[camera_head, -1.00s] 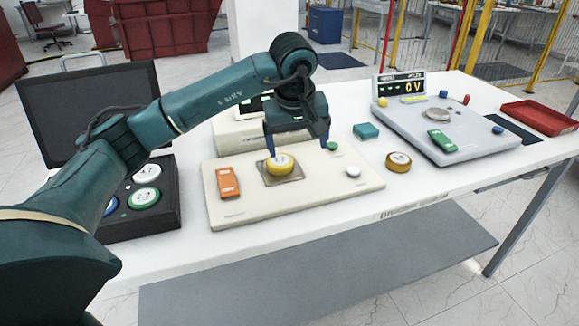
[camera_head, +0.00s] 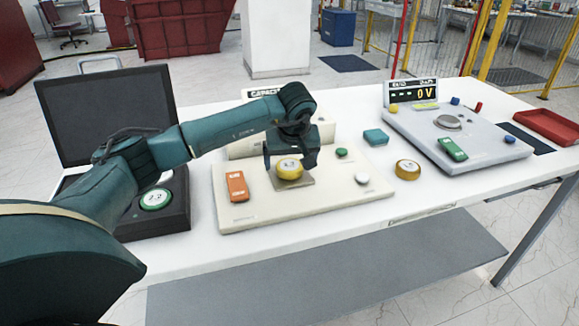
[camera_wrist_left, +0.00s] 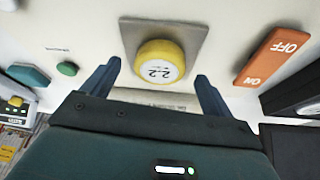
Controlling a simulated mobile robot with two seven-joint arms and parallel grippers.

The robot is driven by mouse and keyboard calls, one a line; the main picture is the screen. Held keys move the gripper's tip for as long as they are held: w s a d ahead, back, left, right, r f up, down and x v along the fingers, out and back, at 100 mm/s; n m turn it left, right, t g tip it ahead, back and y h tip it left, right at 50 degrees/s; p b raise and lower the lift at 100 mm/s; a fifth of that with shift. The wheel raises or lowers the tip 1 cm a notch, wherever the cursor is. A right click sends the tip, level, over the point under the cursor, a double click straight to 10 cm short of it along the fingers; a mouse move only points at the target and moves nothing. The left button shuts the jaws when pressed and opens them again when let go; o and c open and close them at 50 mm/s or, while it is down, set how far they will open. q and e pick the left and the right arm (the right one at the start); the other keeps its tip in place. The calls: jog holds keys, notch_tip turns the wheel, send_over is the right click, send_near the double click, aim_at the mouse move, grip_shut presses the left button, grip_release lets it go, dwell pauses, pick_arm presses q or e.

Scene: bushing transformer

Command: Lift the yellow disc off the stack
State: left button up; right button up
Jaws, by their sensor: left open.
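The yellow disc (camera_head: 289,169) has a white top and sits on a grey square plate (camera_head: 307,181) on the cream board. In the left wrist view the disc (camera_wrist_left: 160,62) reads "2.2" and the plate (camera_wrist_left: 190,37) shows around it. Whether the yellow piece is one disc or several stacked cannot be told. My left gripper (camera_head: 289,161) is open at the disc, pointing down. In the wrist view its blue fingers (camera_wrist_left: 159,72) stand on either side of the disc's near edge, with gaps on both sides. My right gripper is not in view.
The cream board (camera_head: 260,211) also carries an orange switch (camera_head: 237,187), a green button (camera_head: 341,153) and a white button (camera_head: 362,179). A second, gold-sided disc (camera_head: 407,170) lies on the table to the right. A black case (camera_head: 180,213) stands left, a grey tester (camera_head: 480,150) right.

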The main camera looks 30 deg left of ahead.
pick_arm(q)
jog(key=shift+x, duration=0.95)
jog(key=shift+c, duration=0.2)
jog(key=shift+r, duration=0.1)
jog(key=c, duration=1.2)
